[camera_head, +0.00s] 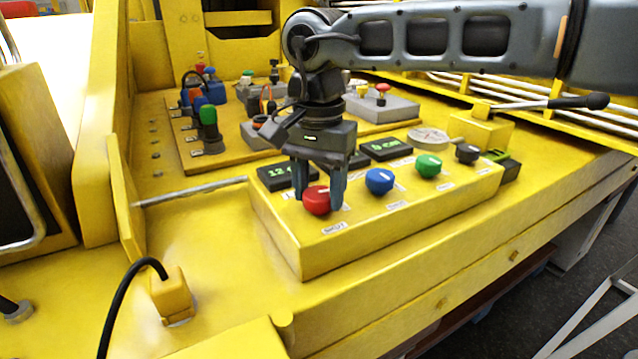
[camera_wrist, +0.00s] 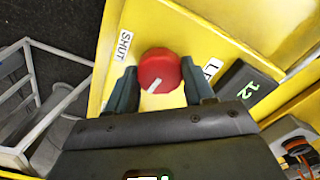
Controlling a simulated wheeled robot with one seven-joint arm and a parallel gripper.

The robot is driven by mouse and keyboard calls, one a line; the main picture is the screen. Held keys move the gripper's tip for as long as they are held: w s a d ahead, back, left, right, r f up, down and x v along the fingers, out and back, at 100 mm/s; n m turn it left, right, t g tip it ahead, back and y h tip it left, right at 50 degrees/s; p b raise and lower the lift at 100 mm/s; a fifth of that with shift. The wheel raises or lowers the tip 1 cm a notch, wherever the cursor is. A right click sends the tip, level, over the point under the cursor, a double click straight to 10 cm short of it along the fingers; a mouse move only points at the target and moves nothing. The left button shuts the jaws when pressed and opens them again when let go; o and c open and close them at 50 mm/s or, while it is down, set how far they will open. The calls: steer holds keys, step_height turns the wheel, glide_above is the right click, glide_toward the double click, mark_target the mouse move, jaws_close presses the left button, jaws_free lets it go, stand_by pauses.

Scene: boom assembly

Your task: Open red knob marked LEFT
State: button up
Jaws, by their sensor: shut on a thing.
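The red knob (camera_head: 317,200) is at the left end of a row of knobs on a yellow control box (camera_head: 300,262). My gripper (camera_head: 322,192) comes down from above with one finger on each side of the red knob and is shut on it. In the wrist view the red knob (camera_wrist: 160,70) sits between the two fingertips (camera_wrist: 160,88), with a white pointer line toward its lower left. A label reading SHUT (camera_wrist: 124,45) is beside it, and a partly cut label starting with L (camera_wrist: 212,68) is on the other side.
Blue (camera_head: 379,181), green (camera_head: 428,165) and black (camera_head: 467,153) knobs follow to the right. Dark displays (camera_head: 386,149) stand behind them. A panel with coloured switches (camera_head: 208,130) is farther back. A yellow block with a black cable (camera_head: 170,295) is at front left.

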mark_target(319, 192)
steer(key=shift+n, duration=0.8)
steer(key=o, duration=1)
steer(key=shift+o, duration=0.2)
steer(key=shift+r, duration=3.9)
